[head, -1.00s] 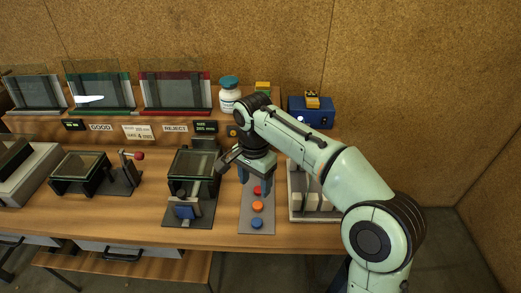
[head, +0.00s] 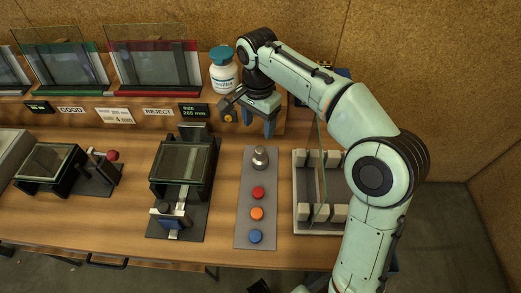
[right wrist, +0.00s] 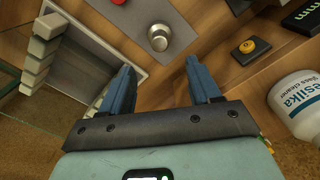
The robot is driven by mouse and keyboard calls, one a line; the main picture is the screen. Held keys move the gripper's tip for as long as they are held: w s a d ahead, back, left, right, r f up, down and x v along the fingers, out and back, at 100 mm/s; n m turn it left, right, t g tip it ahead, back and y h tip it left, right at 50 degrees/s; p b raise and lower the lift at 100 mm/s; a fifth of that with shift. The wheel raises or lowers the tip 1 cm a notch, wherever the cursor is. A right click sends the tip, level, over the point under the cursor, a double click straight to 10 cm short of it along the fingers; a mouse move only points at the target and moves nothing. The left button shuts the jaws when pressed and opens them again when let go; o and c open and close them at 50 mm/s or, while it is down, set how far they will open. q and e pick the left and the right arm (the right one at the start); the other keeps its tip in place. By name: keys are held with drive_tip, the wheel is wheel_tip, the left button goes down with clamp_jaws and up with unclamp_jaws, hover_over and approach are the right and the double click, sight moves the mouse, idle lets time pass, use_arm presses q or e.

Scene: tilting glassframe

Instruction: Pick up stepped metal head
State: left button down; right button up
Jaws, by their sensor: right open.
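The stepped metal head (head: 260,158) stands upright at the far end of a grey plate (head: 243,228), behind red, orange and blue buttons. In the right wrist view the metal head (right wrist: 159,36) shows from above, beyond the fingertips, with a red button behind it. My right gripper (head: 258,128) is open and empty. It hangs above and a little behind the metal head, apart from it. Its two blue fingers also show in the right wrist view (right wrist: 163,75). My left gripper is not in view.
A rack (head: 317,231) of pale blocks holding a glass pane stands right of the plate. A black frame fixture (head: 184,160) stands left. A white cleaner bottle (head: 224,75) stands behind, close to my gripper. Glass panes fill stands at the back left.

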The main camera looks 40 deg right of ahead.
drive_tip(key=b, duration=0.1)
hover_over(259, 150)
drive_tip(key=f, duration=0.6)
drive_tip(key=shift+s+a+f, duration=0.15)
drive_tip(key=shift+s+f, duration=0.05)
drive_tip(key=shift+w+d+f+b, duration=0.1)
drive_tip(key=shift+f+b, duration=0.2)
drive_tip(key=shift+f, duration=1.25)
drive_tip(key=shift+w+d+f+b, duration=0.1)
drive_tip(key=shift+f+b, duration=0.2)
drive_tip(key=shift+f, duration=1.2)
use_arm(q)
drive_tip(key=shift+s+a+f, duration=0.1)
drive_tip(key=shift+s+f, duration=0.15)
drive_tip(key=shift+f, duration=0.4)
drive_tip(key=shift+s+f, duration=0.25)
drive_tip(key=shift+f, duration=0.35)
use_arm(e)
drive_tip(key=shift+c, duration=0.3)
clamp_jaws()
